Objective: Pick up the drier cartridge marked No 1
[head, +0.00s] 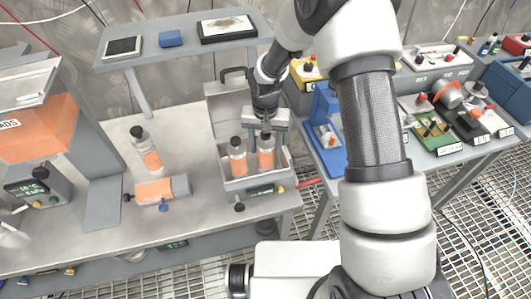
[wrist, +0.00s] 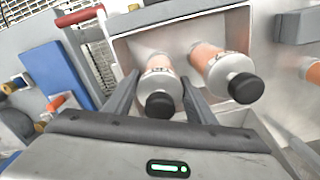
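Two drier cartridges, clear with orange filling and black caps, stand in an open grey case (head: 262,182). In the head view one is on the left (head: 238,160) and one on the right (head: 265,157). My gripper (head: 265,128) is over the right one. In the wrist view my gripper (wrist: 160,102) has its fingers on either side of this cartridge (wrist: 160,76), with gaps visible, so it is open.
A similar bottle (head: 150,155) stands on the bench (head: 110,210) to the left, near a small device with an orange front (head: 154,191). The raised case lid (head: 228,110) is behind the cartridges. A shelf (head: 180,42) overhangs the back. A blue fixture (head: 325,140) is to the right.

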